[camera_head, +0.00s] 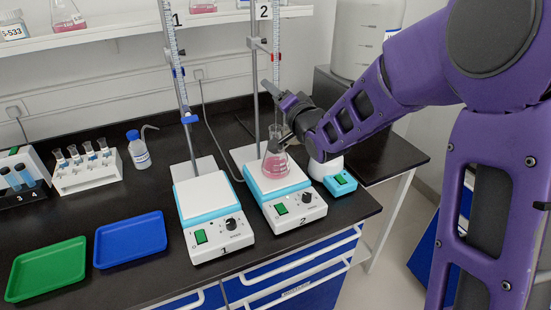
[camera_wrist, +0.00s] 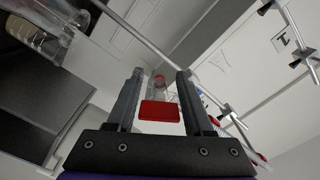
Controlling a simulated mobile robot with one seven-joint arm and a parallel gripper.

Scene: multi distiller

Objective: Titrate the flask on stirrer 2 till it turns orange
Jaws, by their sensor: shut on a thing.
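The flask (camera_head: 276,164) stands on stirrer 2 (camera_head: 274,185) and holds pink liquid. Burette 2 (camera_head: 277,40) is upright above it on its stand, its lower end mostly hidden by my gripper. My gripper (camera_head: 270,115) is at the lower part of burette 2, just above the flask. In the wrist view, my gripper (camera_wrist: 158,98) has a red piece (camera_wrist: 159,111) between its fingers and is shut on it; it appears to be the burette's stopcock handle. Clear glass shows behind it.
Stirrer 1 (camera_head: 206,205) stands left, empty, under burette 1 (camera_head: 177,70). A small teal-and-white device (camera_head: 339,181) sits right of stirrer 2. A blue tray (camera_head: 130,240), a green tray (camera_head: 46,268), a vial rack (camera_head: 87,174) and a wash bottle (camera_head: 138,152) are on the left.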

